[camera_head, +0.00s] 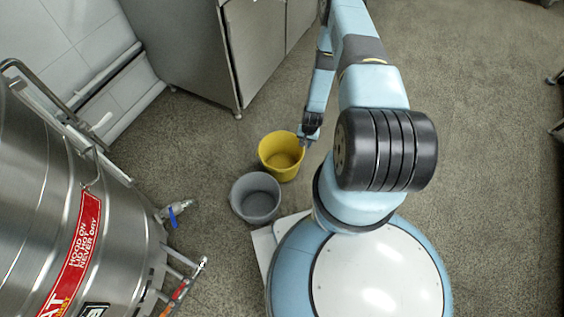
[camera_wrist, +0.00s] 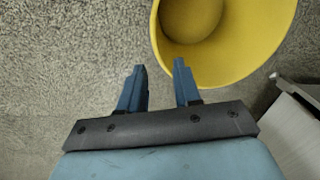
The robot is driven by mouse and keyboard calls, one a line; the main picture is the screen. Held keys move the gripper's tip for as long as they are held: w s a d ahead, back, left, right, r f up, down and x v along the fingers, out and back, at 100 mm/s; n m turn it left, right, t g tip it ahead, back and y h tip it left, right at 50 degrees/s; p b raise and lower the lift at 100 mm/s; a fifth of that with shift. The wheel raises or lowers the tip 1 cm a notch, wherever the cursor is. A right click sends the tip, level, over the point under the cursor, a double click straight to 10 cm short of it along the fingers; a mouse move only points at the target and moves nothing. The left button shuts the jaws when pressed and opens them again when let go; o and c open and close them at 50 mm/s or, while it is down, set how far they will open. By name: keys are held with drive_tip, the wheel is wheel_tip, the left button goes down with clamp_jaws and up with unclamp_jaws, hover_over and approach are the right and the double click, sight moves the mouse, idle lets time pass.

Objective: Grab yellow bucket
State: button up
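The yellow bucket (camera_head: 281,156) stands upright on the floor in the middle of the head view, its open top facing up. In the wrist view the yellow bucket (camera_wrist: 235,72) fills the upper right. My gripper (camera_head: 306,141) is at the bucket's right rim in the head view. In the wrist view my gripper (camera_wrist: 158,66) has its two fingers apart with a clear gap. The right finger's tip overlaps the bucket's near wall; the left finger is over bare floor. I cannot tell whether the right finger touches the bucket. Nothing is seen held between the fingers.
A grey bucket (camera_head: 256,198) stands close beside the yellow one, at its lower left. A large steel tank (camera_head: 110,230) with a tap is at the left. Steel cabinets (camera_head: 190,45) stand at the back. The speckled floor (camera_head: 490,150) at the right is clear.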

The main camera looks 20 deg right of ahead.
drive_tip(key=f, duration=1.2)
drive_tip(key=shift+w+a+f, duration=0.3)
drive_tip(key=shift+a+f, duration=0.05)
drive_tip(key=shift+a, duration=0.05)
clamp_jaws()
idle(1.1)
